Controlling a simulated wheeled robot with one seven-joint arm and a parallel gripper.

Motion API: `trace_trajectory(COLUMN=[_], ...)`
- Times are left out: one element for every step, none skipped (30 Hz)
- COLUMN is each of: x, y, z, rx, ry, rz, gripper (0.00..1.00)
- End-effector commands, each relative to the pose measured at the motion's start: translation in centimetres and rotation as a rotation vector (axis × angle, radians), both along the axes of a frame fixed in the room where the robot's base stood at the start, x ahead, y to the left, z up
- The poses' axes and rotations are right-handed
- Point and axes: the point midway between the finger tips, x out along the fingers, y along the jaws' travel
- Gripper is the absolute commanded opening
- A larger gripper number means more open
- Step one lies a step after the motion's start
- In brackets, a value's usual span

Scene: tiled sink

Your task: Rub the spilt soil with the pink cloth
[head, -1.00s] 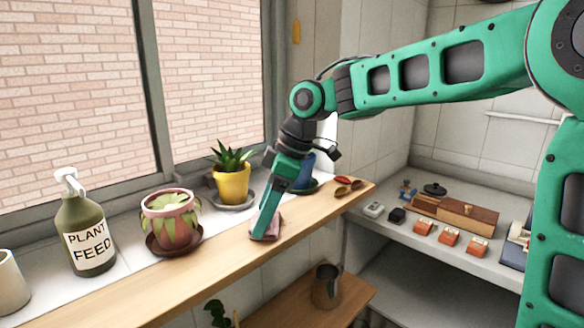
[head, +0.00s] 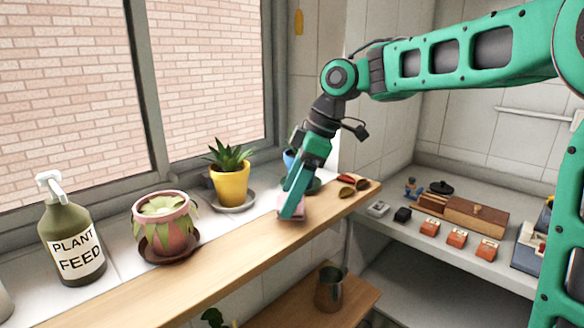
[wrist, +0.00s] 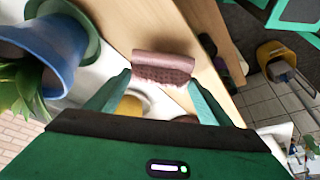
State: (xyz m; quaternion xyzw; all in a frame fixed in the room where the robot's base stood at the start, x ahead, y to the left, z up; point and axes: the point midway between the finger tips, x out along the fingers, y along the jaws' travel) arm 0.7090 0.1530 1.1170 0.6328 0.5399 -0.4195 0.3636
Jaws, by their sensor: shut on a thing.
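The pink cloth (head: 296,212) is at the fingertips of my gripper (head: 291,212), low over the wooden shelf, right of the yellow pot. In the wrist view the cloth (wrist: 163,66) is a folded, textured pink pad between the two green fingertips (wrist: 160,82). My gripper is shut on it. The cloth seems to be against the shelf top, but I cannot tell how firmly. I make out no spilt soil in either view; the cloth and fingers hide the wood beneath them.
A blue pot (wrist: 45,48) stands close beside the gripper, mostly hidden in the head view. The yellow pot (head: 230,184), pink pot (head: 165,228) and plant feed bottle (head: 70,235) line the sill. Small scoops (head: 347,192) lie at the shelf's right end. The shelf's front left stretch is clear.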

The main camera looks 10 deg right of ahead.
Motion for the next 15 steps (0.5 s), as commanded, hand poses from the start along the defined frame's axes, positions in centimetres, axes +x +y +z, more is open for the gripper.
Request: trace_trajectory(x=[0.0, 0.0, 0.0, 0.0, 0.1, 0.0, 0.0, 0.1, 0.1, 0.0, 0.0, 0.0, 0.0, 0.0, 0.0], y=[-0.1, -0.2, -0.2, -0.2, -0.2, -0.2, -0.1, -0.1, -0.1, -0.1, -0.2, -0.1, 0.0, 0.0, 0.1], z=[0.3, 0.6, 0.9, 1.2, 1.5, 1.8, 2.1, 2.4, 2.8, 3.0, 3.2, 3.6, 3.9, 4.2, 4.5], rx=[-0.001, -0.001, -0.001, -0.001, -0.001, -0.001, 0.0, 0.0, 0.0, -0.001, -0.002, -0.002, -0.001, -0.001, 0.0], ry=[0.002, 0.002, 0.002, 0.003, 0.002, 0.003, 0.002, 0.002, 0.002, 0.003, 0.003, 0.002, 0.002, 0.003, 0.002], rz=[-0.002, -0.004, -0.004, -0.003, -0.004, -0.003, -0.003, -0.004, -0.004, -0.003, -0.003, -0.002, -0.002, -0.001, 0.0], gripper=[0.49, 0.49, 0.49, 0.49, 0.49, 0.49, 0.49, 0.49, 0.49, 0.49, 0.49, 0.49, 0.49, 0.49, 0.49])
